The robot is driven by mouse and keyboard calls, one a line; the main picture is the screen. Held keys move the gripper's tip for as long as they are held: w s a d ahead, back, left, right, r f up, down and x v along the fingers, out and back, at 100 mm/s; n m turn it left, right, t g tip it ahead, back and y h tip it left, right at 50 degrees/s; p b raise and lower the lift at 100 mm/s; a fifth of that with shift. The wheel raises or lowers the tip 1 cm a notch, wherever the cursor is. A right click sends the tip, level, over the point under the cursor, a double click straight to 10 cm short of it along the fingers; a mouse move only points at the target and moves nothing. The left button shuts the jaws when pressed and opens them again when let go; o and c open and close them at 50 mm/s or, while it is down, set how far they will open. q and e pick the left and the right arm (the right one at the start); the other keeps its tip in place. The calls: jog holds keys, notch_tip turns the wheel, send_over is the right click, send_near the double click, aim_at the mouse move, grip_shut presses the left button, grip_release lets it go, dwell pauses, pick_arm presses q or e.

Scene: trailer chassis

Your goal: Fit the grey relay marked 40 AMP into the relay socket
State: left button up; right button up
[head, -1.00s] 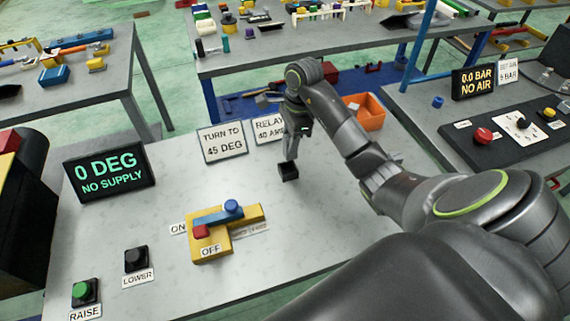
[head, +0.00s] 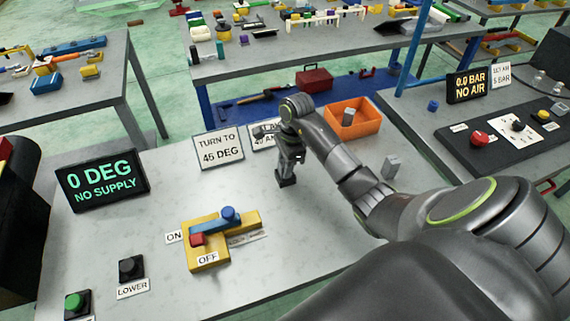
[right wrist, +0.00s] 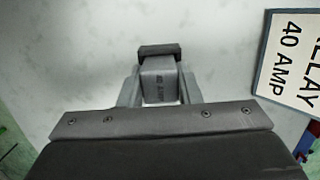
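The relay socket (head: 286,181) is a small black block on the grey table; its black edge also shows in the right wrist view (right wrist: 159,50). My right gripper (head: 288,164) is directly above it, pointing down. In the right wrist view its fingers (right wrist: 160,88) lie against both sides of a grey relay (right wrist: 159,78) with dark, unreadable marking. The relay is upright and lined up with the socket; I cannot tell whether it is fully seated. The RELAY 40 AMP sign (right wrist: 293,62) stands beside it. My left gripper is not in view.
A display (head: 100,182) reads NO SUPPLY.

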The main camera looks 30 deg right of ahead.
jog(key=o, duration=0.4)
jog(key=shift+r, duration=0.15)
jog(key=r, duration=0.1)
jog(key=r+b, duration=0.1)
jog(key=r, duration=0.1)
jog(key=shift+d+r, duration=0.25)
jog(key=shift+d, duration=0.15)
jog(key=shift+s+d+r+p, duration=0.1)
jog(key=shift+d+r+p, duration=0.05)
jog(key=shift+r+p, duration=1.05)
jog(key=shift+s+d+r+p, duration=0.15)
jog(key=shift+r+p, duration=0.55)
jog(key=shift+r, duration=0.9)
jog(key=shift+w+d+r+p, duration=0.1)
jog(key=shift+d+r+p, duration=0.1)
jog(key=shift+r+p, duration=1)
jog(key=shift+r+b, duration=0.15)
jog(key=shift+b, duration=0.15)
